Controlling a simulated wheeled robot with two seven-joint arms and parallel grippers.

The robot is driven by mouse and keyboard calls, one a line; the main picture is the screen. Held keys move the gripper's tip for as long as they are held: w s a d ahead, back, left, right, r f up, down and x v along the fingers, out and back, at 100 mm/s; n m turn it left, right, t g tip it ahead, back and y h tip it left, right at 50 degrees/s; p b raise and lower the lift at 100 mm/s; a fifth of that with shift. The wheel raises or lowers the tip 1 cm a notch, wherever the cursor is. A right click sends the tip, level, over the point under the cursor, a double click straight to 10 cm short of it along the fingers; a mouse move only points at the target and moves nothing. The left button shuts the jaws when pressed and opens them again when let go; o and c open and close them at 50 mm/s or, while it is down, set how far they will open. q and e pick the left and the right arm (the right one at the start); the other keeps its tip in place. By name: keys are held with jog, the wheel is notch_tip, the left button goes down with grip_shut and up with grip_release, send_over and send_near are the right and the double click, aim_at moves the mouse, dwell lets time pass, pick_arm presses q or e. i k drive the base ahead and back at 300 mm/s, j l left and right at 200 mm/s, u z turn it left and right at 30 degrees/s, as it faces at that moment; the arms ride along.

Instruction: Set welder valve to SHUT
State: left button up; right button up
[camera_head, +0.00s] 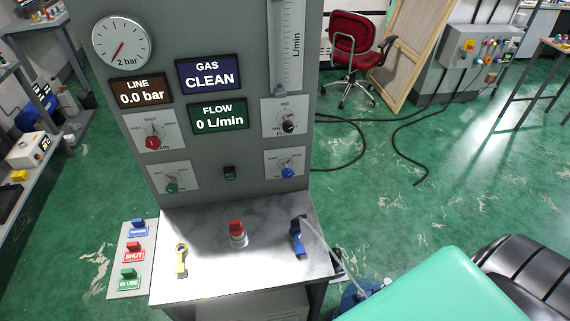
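A grey gas panel (220,30) stands at centre left. Its red knob (152,142) has a dial plate with a SHUT mark at the top. A green knob (172,187) sits below it. A blue knob (288,173) is at the lower right, under a black knob (288,127). The small lettering is too blurred to tell which knob is the welder valve. The displays read LINE 0.0 bar, GAS CLEAN and FLOW 0 L/min. Neither of my grippers is in view.
The metal shelf (215,275) bears a red-topped fitting (237,232), a yellow tag (181,262) and a blue fitting (297,240) with a hose. A tag board (122,288) is at left. A teal surface, unclear what, covers the lower right.

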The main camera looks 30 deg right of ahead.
aim_at(287, 173)
jog(key=z, duration=1)
